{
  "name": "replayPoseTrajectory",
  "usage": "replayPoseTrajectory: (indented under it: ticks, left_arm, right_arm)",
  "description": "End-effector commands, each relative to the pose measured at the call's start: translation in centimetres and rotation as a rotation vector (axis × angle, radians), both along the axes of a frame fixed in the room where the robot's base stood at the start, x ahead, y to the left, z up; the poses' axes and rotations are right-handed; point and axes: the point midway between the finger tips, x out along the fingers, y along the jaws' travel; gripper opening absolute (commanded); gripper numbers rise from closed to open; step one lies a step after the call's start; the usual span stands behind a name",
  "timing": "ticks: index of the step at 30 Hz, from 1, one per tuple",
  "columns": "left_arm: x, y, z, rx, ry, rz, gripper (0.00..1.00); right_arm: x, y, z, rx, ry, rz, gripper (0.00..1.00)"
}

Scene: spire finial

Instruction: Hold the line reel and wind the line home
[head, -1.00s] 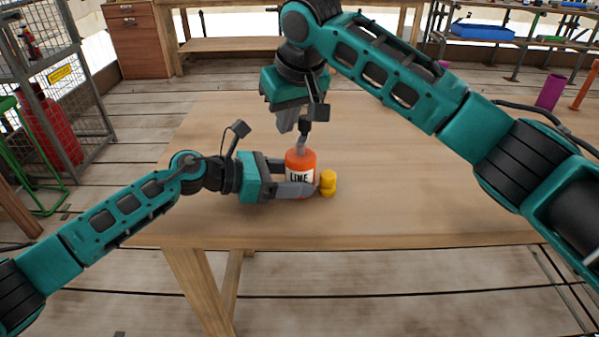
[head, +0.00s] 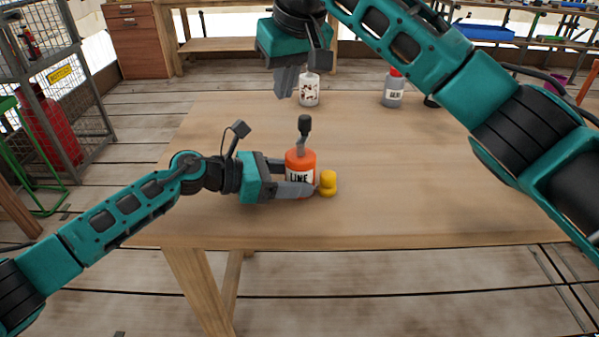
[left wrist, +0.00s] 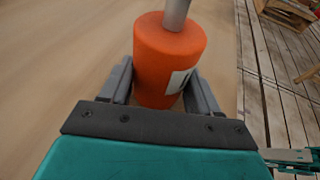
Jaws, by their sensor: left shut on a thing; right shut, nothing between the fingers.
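The line reel (head: 300,160) is an orange cylinder with a white label reading LINE. It stands upright on the wooden table, and its grey crank with a black knob (head: 304,125) rises from the top. My left gripper (head: 300,190) is shut on the reel's body from the left. In the left wrist view the orange reel (left wrist: 169,60) sits between the two grey fingers (left wrist: 160,90). A yellow piece (head: 328,183) is at the reel's right side; I cannot tell whether it is joined to it. My right gripper (head: 284,82) is shut and empty, above and behind the crank, apart from it.
A white spotted bottle (head: 309,90) and a grey bottle with a red cap (head: 393,90) stand at the table's back, with a dark object (head: 431,101) beside them. The table (head: 430,190) is clear to the right. A wire cage (head: 50,80) stands at the left.

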Motion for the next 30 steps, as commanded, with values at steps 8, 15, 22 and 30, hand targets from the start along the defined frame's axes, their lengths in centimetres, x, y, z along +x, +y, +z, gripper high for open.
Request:
replayPoseTrajectory:
  ticks: [8, 15, 22, 30]
  left_arm:
    - [-0.07, 0.01, -0.19, 0.002, 0.002, -0.001, 0.44]
    - [-0.07, 0.01, -0.19, 0.002, 0.002, -0.001, 0.67]
    - [-0.02, 0.01, -0.09, 0.002, 0.002, -0.001, 0.89]
    - [-0.02, 0.08, -0.01, 0.001, 0.000, 0.000, 0.91]
  right_arm:
    - [-0.01, 0.01, -0.04, 0.000, 0.000, 0.000, 0.00]
    - [0.00, 0.00, -0.05, 0.000, 0.000, 0.000, 0.00]
    - [-0.01, 0.00, -0.06, 0.000, 0.000, 0.000, 0.00]
    - [0.00, -0.01, -0.04, 0.000, 0.000, -0.001, 0.00]
